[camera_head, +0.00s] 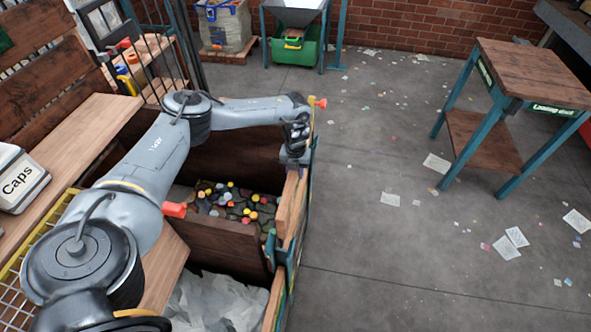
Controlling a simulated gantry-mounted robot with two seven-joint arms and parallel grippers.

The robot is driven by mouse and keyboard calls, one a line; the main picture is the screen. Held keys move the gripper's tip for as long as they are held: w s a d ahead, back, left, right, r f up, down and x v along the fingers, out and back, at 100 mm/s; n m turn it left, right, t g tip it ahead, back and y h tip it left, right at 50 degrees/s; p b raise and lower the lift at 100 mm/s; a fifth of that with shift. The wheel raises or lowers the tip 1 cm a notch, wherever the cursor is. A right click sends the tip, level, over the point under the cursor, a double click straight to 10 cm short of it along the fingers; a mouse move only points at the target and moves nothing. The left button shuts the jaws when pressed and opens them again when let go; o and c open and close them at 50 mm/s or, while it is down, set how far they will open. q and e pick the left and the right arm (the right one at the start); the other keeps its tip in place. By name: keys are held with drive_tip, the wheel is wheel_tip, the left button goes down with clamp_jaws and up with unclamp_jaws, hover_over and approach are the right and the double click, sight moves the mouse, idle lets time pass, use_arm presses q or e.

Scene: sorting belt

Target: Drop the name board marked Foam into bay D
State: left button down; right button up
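My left arm reaches in from the lower left, and my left gripper (294,156) points down at the top of the wooden front wall (285,204) of the bays. Its fingers are small and dark, so I cannot tell if they are open or shut, or hold anything. No board with a readable Foam marking is in view, and I can read no bay letter D. One bay holds many coloured caps (240,203). A nearer bay holds crumpled whitish sheets (214,303). A dark bay behind is partly hidden by my arm. My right gripper is not in view.
A white block marked Caps (22,180) sits on the wooden bench at the left. A wooden table (535,70) with teal legs and a green sign stands at the right. A green bin (297,47) is under a hopper at the back. Scattered papers lie on open floor.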

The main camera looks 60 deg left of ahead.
use_arm(q)
wheel_tip(320, 180, down, 15)
drive_tip(key=b, duration=0.9)
drive_tip(key=shift+f, duration=0.2)
drive_tip(key=shift+w, duration=0.1)
drive_tip(key=shift+f+b, duration=0.2)
drive_tip(key=shift+b, duration=0.1)
drive_tip(key=shift+f+b, duration=0.3)
drive_tip(key=shift+f, duration=0.15)
drive_tip(key=c, duration=0.7)
unclamp_jaws()
drive_tip(key=shift+f, duration=0.1)
